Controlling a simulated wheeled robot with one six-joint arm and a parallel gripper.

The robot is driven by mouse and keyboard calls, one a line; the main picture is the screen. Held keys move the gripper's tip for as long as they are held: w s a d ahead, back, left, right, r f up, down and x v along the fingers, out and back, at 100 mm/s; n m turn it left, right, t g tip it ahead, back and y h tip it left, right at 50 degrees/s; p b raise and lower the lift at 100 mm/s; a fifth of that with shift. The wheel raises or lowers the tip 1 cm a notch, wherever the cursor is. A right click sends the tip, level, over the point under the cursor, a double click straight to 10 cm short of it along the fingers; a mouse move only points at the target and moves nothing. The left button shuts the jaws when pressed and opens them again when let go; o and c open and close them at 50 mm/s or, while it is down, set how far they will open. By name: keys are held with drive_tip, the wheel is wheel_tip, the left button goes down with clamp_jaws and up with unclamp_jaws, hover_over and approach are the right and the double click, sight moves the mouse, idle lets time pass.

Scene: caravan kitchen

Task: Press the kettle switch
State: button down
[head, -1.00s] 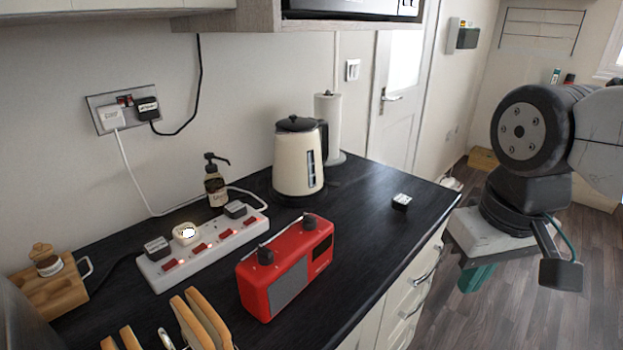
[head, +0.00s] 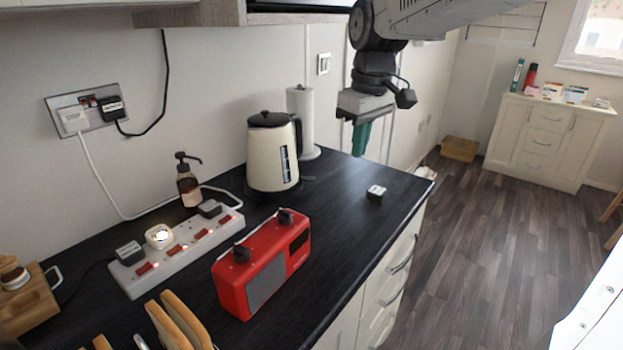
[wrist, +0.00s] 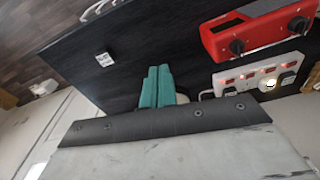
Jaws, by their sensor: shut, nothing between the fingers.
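The cream kettle (head: 270,158) with a black lid and dark handle stands upright at the back of the black counter in the head view. A small dark tab shows low on its right side, by the base; I cannot tell surely whether it is the switch. My gripper (head: 359,152) hangs to the right of the kettle and above the counter, apart from it, with its green fingers pointing down. In the wrist view my gripper (wrist: 158,70) has its two green fingers together and empty. The kettle is almost wholly hidden there behind my gripper.
A paper towel roll (head: 300,118) stands behind the kettle. A soap bottle (head: 188,182), a power strip (head: 180,252) and a red radio (head: 262,265) are left and in front. The counter between kettle and cube is clear.

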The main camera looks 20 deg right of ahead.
drive_tip(key=w+f+n, duration=0.2)
drive_tip(key=w, duration=0.5)
drive_tip(key=w+f+n, duration=0.1)
drive_tip(key=w+f, duration=0.2)
drive_tip(key=w, duration=0.4)
drive_tip(key=n, duration=0.2)
approach(312, 178)
drive_tip(key=shift+w+d+r, duration=0.15)
drive_tip(key=shift+r, duration=0.2)
drive_tip(key=shift+f, duration=0.1)
drive_tip(key=shift+w+a+f, duration=0.1)
drive_tip(key=shift+a+f, duration=0.05)
drive_tip(key=shift+f, duration=1.55)
drive_tip(key=shift+w+a+f, duration=0.1)
drive_tip(key=shift+f, duration=1.6)
